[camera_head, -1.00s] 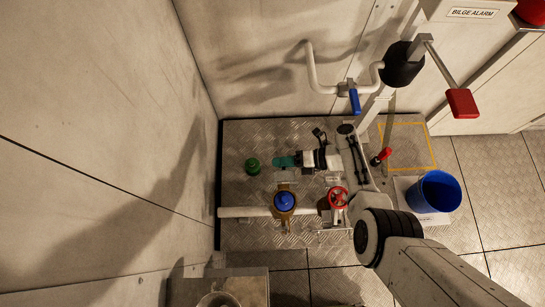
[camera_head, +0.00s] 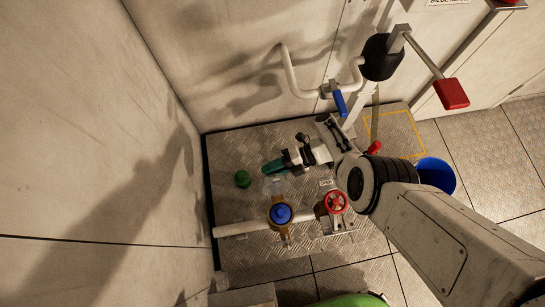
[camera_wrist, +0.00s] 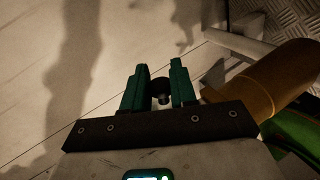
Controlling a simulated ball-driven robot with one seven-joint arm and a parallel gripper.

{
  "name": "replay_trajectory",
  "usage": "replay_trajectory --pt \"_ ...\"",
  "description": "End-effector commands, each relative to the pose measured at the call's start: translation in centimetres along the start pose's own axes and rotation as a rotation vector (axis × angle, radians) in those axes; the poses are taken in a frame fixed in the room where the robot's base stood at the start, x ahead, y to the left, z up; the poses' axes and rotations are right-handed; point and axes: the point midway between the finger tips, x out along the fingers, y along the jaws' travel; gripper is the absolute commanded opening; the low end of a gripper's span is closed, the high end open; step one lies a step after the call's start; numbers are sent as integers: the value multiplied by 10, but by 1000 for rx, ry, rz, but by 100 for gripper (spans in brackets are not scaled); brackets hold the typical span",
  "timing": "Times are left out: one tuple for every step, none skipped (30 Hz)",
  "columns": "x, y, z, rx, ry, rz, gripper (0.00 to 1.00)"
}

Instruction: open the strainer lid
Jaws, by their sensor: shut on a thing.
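The strainer (camera_head: 285,235) is a brass-coloured body with a round blue part (camera_head: 281,213) in its top, on the deck plate. A pale, clear flat piece (camera_head: 274,186), seemingly the strainer lid, shows between the strainer and my gripper (camera_head: 270,167). In the wrist view my gripper (camera_wrist: 159,80) has its teal fingers either side of a small dark knob (camera_wrist: 160,92) and is shut on it. I cannot tell for certain that the knob belongs to the clear piece. The brass cylinder at the right of the wrist view (camera_wrist: 272,80) looks like the strainer body.
A red handwheel valve (camera_head: 335,202) stands right of the strainer on a white pipe (camera_head: 243,229). A green round cap (camera_head: 242,179) lies left of my gripper. A blue-handled valve (camera_head: 339,103) is on the wall pipe. A blue bucket (camera_head: 436,175) stands at the right.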

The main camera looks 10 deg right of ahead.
Motion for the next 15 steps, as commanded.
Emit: replay_trajectory --pt "0 0 2 -1 -3 0 0" --pt "0 0 2 0 -2 0 0" --pt "0 1 2 1 -2 0 0" --pt "0 1 2 2 -2 1 0" --pt "0 1 2 2 -2 1 0" --pt "0 1 2 2 -2 1 0" --pt "0 1 2 3 -2 1 0" --pt "0 1 2 3 -2 1 0" --pt "0 1 2 3 -2 1 0" --pt "0 1 2 3 -2 1 0" --pt "0 1 2 3 -2 1 0" --pt "0 1 2 3 -2 1 0" --pt "0 1 2 3 -2 1 0" --pt "0 1 2 3 -2 1 0" --pt "0 1 2 3 -2 1 30"
